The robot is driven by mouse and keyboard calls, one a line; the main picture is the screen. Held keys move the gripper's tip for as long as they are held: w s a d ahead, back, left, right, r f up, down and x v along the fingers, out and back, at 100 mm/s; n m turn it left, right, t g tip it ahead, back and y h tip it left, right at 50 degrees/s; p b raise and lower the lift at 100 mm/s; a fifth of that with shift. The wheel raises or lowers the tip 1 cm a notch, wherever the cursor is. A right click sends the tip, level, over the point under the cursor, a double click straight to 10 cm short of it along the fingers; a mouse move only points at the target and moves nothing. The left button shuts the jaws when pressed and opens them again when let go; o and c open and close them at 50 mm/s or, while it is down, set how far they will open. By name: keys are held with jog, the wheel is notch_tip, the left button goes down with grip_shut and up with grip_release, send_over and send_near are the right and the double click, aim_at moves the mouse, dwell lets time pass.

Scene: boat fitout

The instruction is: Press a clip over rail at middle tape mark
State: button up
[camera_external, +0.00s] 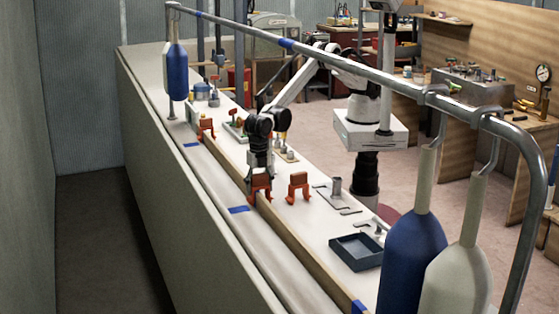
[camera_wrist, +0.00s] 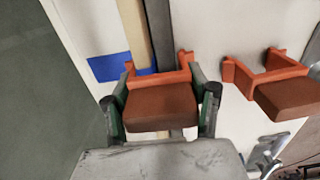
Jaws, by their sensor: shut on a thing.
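My gripper (camera_external: 259,168) is shut on an orange clip with a brown block (camera_external: 260,190). In the wrist view, my gripper (camera_wrist: 161,112) has one finger on each side of the brown block of the held clip (camera_wrist: 160,104). The clip's orange prongs point ahead, one on each side of the wooden rail (camera_wrist: 134,28). The middle blue tape mark (camera_external: 238,209) lies close by; it also shows left of the clip in the wrist view (camera_wrist: 104,67). I cannot tell whether the clip touches or is seated on the rail.
A second clip (camera_external: 298,186) stands on the bench to the right; it also shows in the wrist view (camera_wrist: 285,90). Another clip (camera_external: 206,127) is by the far tape mark (camera_external: 192,144). A blue tray (camera_external: 356,251) and metal brackets (camera_external: 336,192) lie nearer. A pipe rail (camera_external: 350,74) runs overhead.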

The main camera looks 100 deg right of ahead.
jog(key=shift+f, duration=0.2)
jog(key=o, duration=1.4)
